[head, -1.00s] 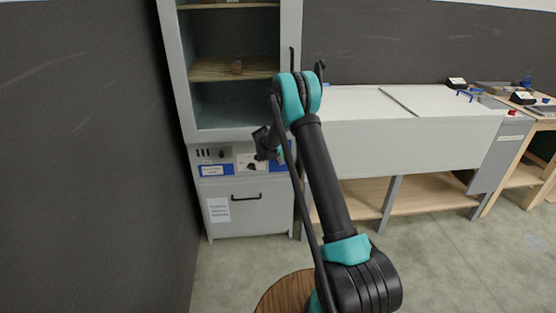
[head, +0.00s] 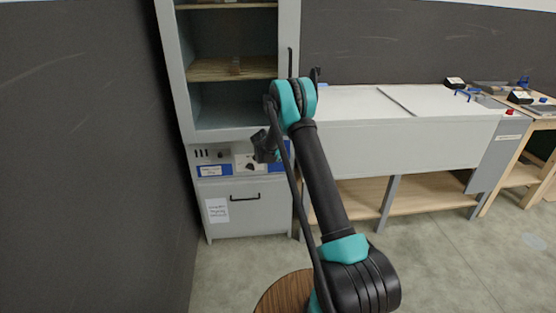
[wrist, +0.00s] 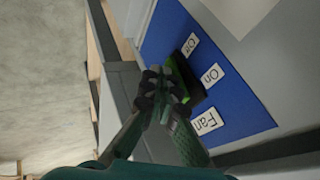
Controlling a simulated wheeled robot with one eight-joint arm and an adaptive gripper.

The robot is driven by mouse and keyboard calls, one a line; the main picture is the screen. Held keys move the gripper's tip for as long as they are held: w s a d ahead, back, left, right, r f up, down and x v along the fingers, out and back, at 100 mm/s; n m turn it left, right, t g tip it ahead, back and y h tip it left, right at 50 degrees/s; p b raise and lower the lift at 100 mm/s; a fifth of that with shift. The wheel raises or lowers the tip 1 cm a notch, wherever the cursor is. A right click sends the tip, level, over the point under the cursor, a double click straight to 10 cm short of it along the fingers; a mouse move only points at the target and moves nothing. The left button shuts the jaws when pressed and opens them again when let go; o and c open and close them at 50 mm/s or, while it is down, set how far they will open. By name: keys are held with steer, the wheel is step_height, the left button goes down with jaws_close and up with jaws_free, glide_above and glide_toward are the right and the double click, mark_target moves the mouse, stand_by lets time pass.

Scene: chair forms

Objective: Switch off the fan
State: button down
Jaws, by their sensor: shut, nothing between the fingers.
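The fan switch (wrist: 192,84) is a dark rocker with a green lit part, on a blue panel (wrist: 165,35) in the wrist view. Labels reading "Off" (wrist: 190,44), "On" (wrist: 212,75) and "Fan" (wrist: 208,122) lie along its right side. My gripper (wrist: 163,90) is shut and empty. Its fingertips are at the left side of the switch and overlap part of it; I cannot tell whether they touch it. In the head view my gripper (head: 264,147) is in front of the cabinet's control strip, and my arm hides the switch.
The grey cabinet (head: 292,60) has open shelves above and a handled lower front (head: 245,215). A white-topped bench (head: 400,140) stands to its right, with a wooden table (head: 540,125) farther right. A dark wall (head: 80,150) is at left.

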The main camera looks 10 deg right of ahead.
steer(key=shift+r, duration=0.85)
